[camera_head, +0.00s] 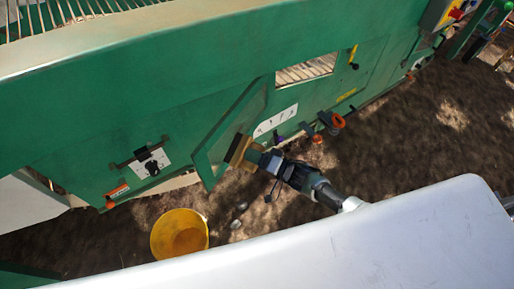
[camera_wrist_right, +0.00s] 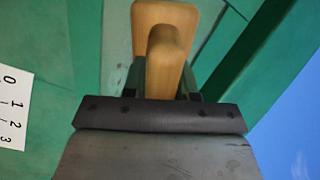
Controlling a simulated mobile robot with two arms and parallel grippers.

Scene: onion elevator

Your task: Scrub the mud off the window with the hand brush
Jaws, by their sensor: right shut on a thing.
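The window (camera_head: 218,138) is a green-framed panel that stands swung out from the side of the green machine. I cannot make out mud on its pane. My right gripper (camera_head: 262,160) is shut on the hand brush (camera_head: 240,150), a tan wooden one, and holds it at the lower right part of the window. In the right wrist view the brush's wooden handle and back (camera_wrist_right: 165,60) show between the fingers, with green framing behind. Its bristles are hidden, and I cannot tell whether they touch the pane. My left gripper is not in view.
The green machine (camera_head: 120,90) fills the back, with a latch plate (camera_head: 150,164) and a white numbered label (camera_head: 275,121). A yellow bucket (camera_head: 180,234) stands on the brown ground, near a few small pale lumps (camera_head: 239,207). Open ground lies to the right.

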